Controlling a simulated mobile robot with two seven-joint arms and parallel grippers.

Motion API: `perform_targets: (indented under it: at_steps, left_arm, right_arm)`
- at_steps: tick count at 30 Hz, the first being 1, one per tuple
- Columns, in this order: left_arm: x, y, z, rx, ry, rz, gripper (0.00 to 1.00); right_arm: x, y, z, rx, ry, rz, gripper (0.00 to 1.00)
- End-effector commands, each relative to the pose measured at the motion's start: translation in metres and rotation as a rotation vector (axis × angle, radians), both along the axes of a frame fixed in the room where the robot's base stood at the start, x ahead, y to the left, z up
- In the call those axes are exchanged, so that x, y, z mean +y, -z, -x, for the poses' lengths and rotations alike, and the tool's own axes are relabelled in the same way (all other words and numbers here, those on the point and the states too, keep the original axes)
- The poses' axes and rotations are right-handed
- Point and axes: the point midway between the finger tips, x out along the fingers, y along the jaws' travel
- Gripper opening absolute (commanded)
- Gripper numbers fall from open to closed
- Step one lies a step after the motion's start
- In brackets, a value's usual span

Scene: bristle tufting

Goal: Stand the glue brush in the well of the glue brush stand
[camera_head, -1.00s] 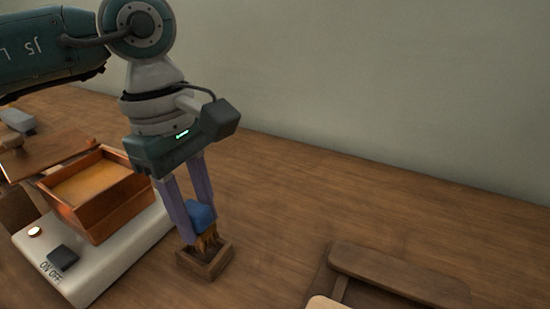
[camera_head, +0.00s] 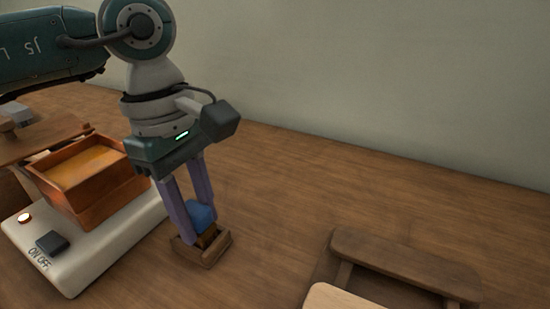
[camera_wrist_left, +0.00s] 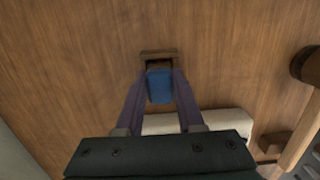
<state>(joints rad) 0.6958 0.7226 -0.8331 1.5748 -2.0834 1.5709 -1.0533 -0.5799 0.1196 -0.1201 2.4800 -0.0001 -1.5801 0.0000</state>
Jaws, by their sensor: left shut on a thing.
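The glue brush (camera_head: 201,216) has a blue handle and brown bristles. My left gripper (camera_head: 196,226) is shut on its blue handle. The glue brush stand (camera_head: 214,256) is a small square wooden box on the table. The bristle end is down inside the stand's well, mostly hidden by its walls, and the brush looks about upright. In the left wrist view the blue handle (camera_wrist_left: 159,86) sits between the fingers, with part of the stand (camera_wrist_left: 160,55) just beyond it. I cannot tell whether the bristles touch the well's floor. My right gripper is not in view.
A white switch box (camera_head: 90,248) carrying an orange-brown wooden tray (camera_head: 112,195) stands close left of the stand. A wooden frame (camera_head: 405,268) lies at the front right. The table between the stand and that frame is clear.

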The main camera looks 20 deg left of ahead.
Motion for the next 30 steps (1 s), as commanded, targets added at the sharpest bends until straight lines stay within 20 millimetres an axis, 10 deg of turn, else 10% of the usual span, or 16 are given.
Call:
perform_targets:
  at_steps: [26, 27, 30]
  left_arm:
    - [0.0001, 0.0065, -0.0002, -0.001, 0.000, 0.000, 0.00]
    - [0.0000, 0.0054, -0.0002, -0.001, 0.000, 0.000, 0.41]
    - [0.0001, 0.0054, -0.0001, 0.000, 0.000, 0.000, 0.53]
  right_arm:
    - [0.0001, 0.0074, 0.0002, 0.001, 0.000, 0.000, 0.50]
    - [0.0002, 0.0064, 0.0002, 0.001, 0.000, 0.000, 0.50]
    - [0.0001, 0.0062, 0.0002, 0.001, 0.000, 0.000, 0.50]
